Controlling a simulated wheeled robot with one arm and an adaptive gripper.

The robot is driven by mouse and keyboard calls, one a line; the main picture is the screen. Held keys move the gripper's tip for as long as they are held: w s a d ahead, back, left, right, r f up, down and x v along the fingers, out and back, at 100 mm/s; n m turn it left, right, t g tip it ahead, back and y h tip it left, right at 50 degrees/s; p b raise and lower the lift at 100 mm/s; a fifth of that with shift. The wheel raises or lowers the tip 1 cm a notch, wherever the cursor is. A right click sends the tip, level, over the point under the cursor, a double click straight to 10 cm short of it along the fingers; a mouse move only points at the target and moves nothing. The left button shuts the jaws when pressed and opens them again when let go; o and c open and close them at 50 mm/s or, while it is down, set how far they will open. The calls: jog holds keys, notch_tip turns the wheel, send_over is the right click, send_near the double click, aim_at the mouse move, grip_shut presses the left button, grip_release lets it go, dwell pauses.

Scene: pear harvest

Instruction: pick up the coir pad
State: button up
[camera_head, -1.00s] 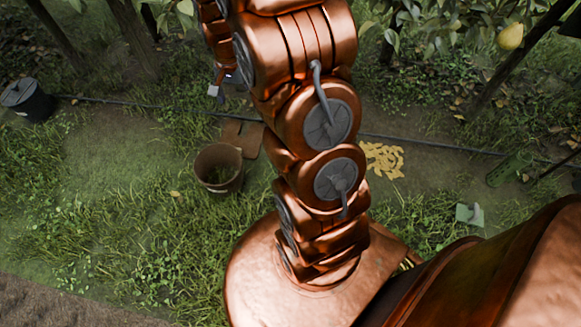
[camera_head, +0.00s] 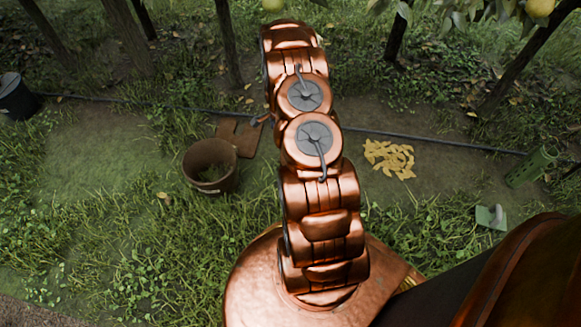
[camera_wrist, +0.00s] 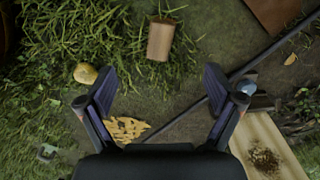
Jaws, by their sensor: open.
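A flat brown square (camera_head: 243,140) lies on the ground beside the bucket in the head view. A flat brown piece (camera_wrist: 274,14) at the top right of the wrist view seems to be the same one, cut by the frame edge. I cannot tell for sure that it is the coir pad. A fibrous brown patch (camera_wrist: 264,160) on a pale board (camera_wrist: 250,135) lies at the lower right of the wrist view. My gripper (camera_wrist: 158,80) is open and empty above the ground, apart from all these. My arm hides it in the head view.
A brown bucket (camera_head: 211,167) stands left of my arm. A thin pipe (camera_head: 430,143) crosses the ground. Yellow leaves (camera_head: 389,158) lie right of my arm. The wrist view shows a tan block (camera_wrist: 160,40) and a yellow fruit (camera_wrist: 86,73). Tree trunks (camera_head: 228,45) stand behind.

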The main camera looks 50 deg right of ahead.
jog(key=d+f+b, duration=0.1)
jog(key=f, duration=0.3)
jog(key=s+d+f+m+b, duration=0.1)
jog(key=f, duration=0.3)
jog(key=s+d+f+m+b, duration=0.1)
jog(key=f, duration=0.3)
jog(key=shift+s+d, duration=0.15)
jog(key=shift+d, duration=0.05)
jog(key=shift+w+d+f+b, duration=0.15)
jog(key=shift+f+b, duration=0.7)
jog(key=shift+f, duration=1.15)
jog(key=shift+w+d+f+b, duration=0.15)
jog(key=shift+f+b, duration=0.7)
jog(key=shift+f, duration=1.15)
jog(key=shift+c, duration=0.2)
jog(key=c, duration=1.3)
jog(key=shift+o, duration=0.2)
jog(key=shift+r, duration=0.2)
